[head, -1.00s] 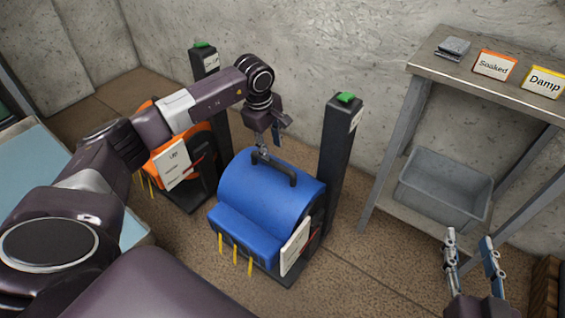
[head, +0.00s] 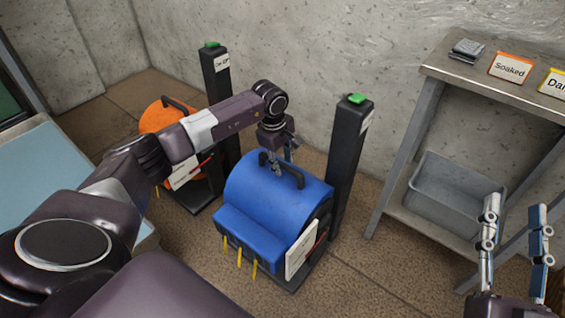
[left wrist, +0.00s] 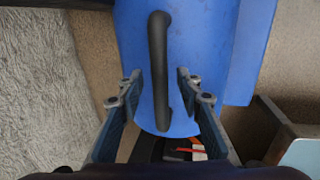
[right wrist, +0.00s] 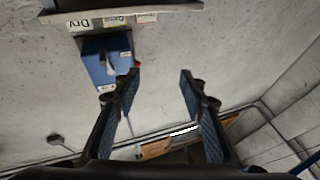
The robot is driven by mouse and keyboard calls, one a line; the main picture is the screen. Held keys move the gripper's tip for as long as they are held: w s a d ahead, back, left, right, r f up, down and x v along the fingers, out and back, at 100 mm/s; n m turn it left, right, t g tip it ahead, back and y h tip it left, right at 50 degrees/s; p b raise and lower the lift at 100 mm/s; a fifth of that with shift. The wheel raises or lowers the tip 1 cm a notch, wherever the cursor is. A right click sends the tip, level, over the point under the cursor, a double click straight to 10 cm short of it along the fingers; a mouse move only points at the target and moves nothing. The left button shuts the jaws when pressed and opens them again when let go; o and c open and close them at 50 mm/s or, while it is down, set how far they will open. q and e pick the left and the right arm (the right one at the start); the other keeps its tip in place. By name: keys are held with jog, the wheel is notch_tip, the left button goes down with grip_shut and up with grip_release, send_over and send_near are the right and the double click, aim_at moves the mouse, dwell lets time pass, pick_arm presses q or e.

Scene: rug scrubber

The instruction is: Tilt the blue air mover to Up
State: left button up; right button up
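The blue air mover (head: 262,200) stands on a dark stand with a black post, a white label card and a red pointer at its right side. Its black handle (head: 290,172) arches over the top. The handle also shows in the left wrist view (left wrist: 158,70). My left gripper (head: 276,168) is at the handle. In the left wrist view its fingers (left wrist: 160,85) are open, one on each side of the handle's near part, with gaps on both sides. My right gripper (head: 517,215) is open and empty at the lower right, far from the air mover.
An orange air mover (head: 160,116) on a similar stand is behind my left arm. Black posts with green tops (head: 347,145) rise beside each unit. A metal table (head: 490,87) with signs and a grey bin (head: 455,195) below stands at right. Floor between is clear.

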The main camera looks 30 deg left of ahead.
pick_arm(q)
jog(key=shift+c, duration=0.2)
grip_shut()
